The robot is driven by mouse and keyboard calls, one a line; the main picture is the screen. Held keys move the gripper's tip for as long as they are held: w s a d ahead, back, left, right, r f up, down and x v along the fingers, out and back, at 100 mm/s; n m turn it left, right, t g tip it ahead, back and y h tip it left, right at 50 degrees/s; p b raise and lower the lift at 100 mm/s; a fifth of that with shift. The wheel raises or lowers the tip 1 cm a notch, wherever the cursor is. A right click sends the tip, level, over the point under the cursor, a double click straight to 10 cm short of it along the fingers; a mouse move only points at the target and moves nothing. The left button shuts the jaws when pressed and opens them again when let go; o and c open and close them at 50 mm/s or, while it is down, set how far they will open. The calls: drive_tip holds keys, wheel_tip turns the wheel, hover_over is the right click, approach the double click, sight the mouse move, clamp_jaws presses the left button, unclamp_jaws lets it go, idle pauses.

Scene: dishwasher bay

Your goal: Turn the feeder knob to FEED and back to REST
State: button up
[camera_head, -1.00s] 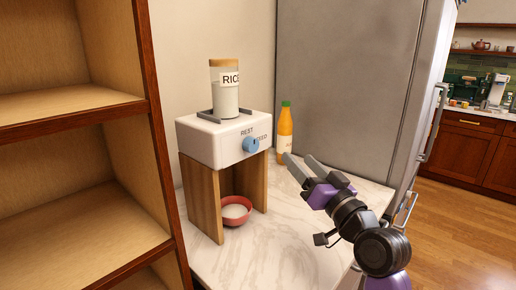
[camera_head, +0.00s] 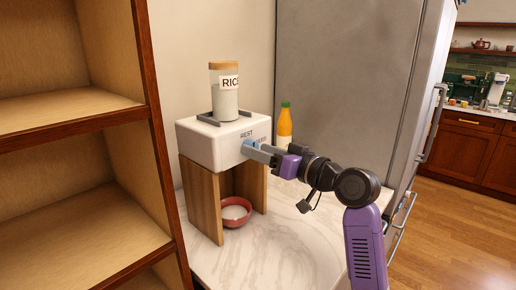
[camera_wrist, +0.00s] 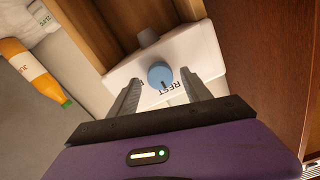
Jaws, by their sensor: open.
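The white feeder (camera_head: 210,146) stands on wooden legs, with a rice jar (camera_head: 226,101) upright on top. Its blue knob (camera_head: 248,148) is on the front face, partly hidden by my gripper (camera_head: 257,151). The knob shows clearly in the wrist view (camera_wrist: 160,74), near the printed word REST; a small dark mark on it appears to face that word. My gripper is open, with one finger on each side of the knob in the wrist view (camera_wrist: 160,80). I cannot tell whether either finger touches it.
A red bowl (camera_head: 235,220) with pale contents sits under the feeder. An orange juice bottle (camera_head: 285,126) stands behind my gripper, near the grey fridge (camera_head: 345,75). Wooden shelves (camera_head: 75,120) rise on the left. The marble counter (camera_head: 275,245) is clear in front.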

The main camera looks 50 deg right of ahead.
drive_tip(key=shift+w, duration=0.55)
drive_tip(key=shift+c, duration=0.3)
clamp_jaws()
drive_tip(key=shift+m+p, duration=0.4)
drive_tip(key=shift+p, duration=0.05)
drive_tip(key=shift+f+m+p, duration=0.1)
drive_tip(key=shift+m+p, duration=6.5)
drive_tip(key=shift+m, duration=2.1)
